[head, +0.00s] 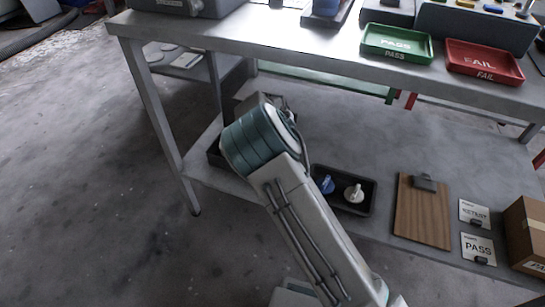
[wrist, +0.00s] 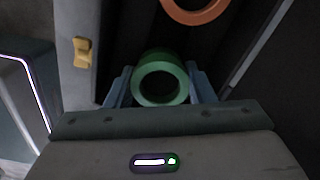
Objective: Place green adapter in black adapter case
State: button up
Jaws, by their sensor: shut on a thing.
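The green adapter (wrist: 161,88), a ring with an open centre, is between the two blue-grey fingers of my gripper (wrist: 161,90) in the wrist view. My gripper is shut on it. Behind and below the ring is the dark interior of the black adapter case (wrist: 120,40). An orange ring (wrist: 195,10) lies in that case, farther off at the top edge. I cannot tell whether the green adapter touches the case. In the head view my arm covers the gripper and the adapter; a dark edge, likely of the case (head: 214,156), shows left of my arm on the lower shelf.
A yellow latch (wrist: 82,53) sits on a grey strip beside the dark interior. On the lower shelf, right of my arm, are a black tray (head: 366,207) with blue and white parts, a clipboard (head: 422,212), and a cardboard box (head: 528,235). The tabletop (head: 300,42) overhangs the shelf.

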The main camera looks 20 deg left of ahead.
jog(key=shift+f, duration=0.45)
jog(key=o, duration=1.1)
jog(key=shift+c, duration=0.2)
